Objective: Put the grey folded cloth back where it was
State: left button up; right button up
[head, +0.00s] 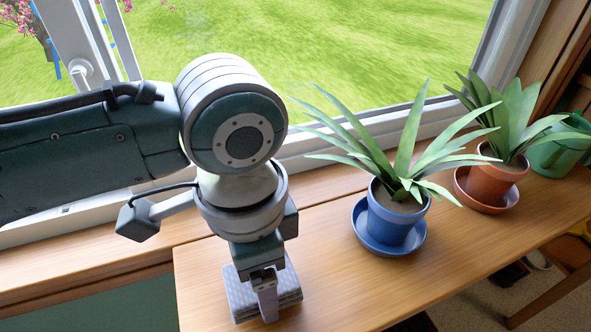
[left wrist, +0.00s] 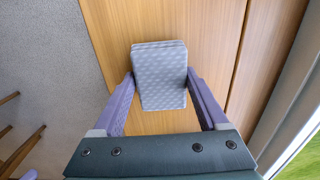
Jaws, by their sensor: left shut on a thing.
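The grey folded cloth (head: 240,298) is a patterned, layered block at the left end of the wooden shelf (head: 335,285). In the left wrist view the cloth (left wrist: 160,92) lies between the two purple fingers. My left gripper (head: 267,300) points down and is shut on the cloth, one finger at each side. The head view shows the cloth at or just above the wood; I cannot tell whether it touches. My gripper hides part of the cloth in the head view. My right gripper is in neither view.
A blue pot (head: 397,215) with a leafy plant stands on a blue saucer to the right. Beyond it are a terracotta pot (head: 490,185) and a green watering can (head: 560,150). The window is behind. Bare wood lies between the cloth and the blue saucer.

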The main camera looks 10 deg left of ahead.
pick_arm(q)
jog(key=shift+f, duration=0.5)
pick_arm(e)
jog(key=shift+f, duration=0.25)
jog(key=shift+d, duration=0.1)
pick_arm(q)
jog(key=shift+f, duration=0.2)
jog(key=o, duration=1.2)
jog(key=shift+r, duration=0.15)
